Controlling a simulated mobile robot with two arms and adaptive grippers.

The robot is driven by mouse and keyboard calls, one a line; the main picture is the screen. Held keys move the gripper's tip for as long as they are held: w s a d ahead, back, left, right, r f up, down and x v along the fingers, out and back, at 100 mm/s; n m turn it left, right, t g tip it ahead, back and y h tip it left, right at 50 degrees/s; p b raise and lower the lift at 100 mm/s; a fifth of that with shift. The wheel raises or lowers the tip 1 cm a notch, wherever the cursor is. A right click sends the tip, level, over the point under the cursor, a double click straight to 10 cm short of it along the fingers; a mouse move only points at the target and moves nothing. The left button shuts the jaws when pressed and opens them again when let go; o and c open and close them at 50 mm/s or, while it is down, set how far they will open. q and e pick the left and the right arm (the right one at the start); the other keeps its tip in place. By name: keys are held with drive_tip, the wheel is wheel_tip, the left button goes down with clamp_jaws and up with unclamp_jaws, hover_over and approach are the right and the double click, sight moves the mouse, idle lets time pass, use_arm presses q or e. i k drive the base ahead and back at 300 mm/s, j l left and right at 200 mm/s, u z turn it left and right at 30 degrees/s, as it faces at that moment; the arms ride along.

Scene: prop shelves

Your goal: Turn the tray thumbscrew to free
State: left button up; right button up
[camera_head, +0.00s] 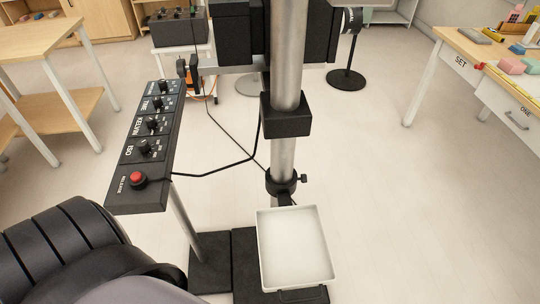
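A white, shallow square tray (296,247) sits low at the bottom middle, in front of a vertical metal column (289,50), and looks empty. A black collar (281,184) rings the column just above the tray. A small black thumbscrew (303,178) sticks out of the collar's right side. Its exact turn cannot be told at this size. Neither of my grippers is in view, and nothing touches the thumbscrew or the tray.
Tables stand at left (30,40) and right (450,40). The floor right of the tray is clear.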

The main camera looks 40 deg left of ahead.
sight(303, 178)
drive_tip(key=i+l+u, duration=0.2)
drive_tip(key=l+u, duration=0.25)
drive_tip(key=i+l+u, duration=0.15)
drive_tip(key=l+u, duration=0.15)
drive_tip(key=u, duration=0.15)
drive_tip(key=l+u, duration=0.95)
drive_tip(key=k, duration=0.6)
drive_tip(key=i+l+z, duration=0.1)
drive_tip(key=l, duration=0.3)
drive_tip(key=i+l+z, duration=0.1)
drive_tip(key=l, duration=0.25)
drive_tip(key=i+l+z, duration=0.1)
drive_tip(key=l, duration=0.25)
drive_tip(key=i+l+z, duration=0.1)
drive_tip(key=i+l, duration=0.2)
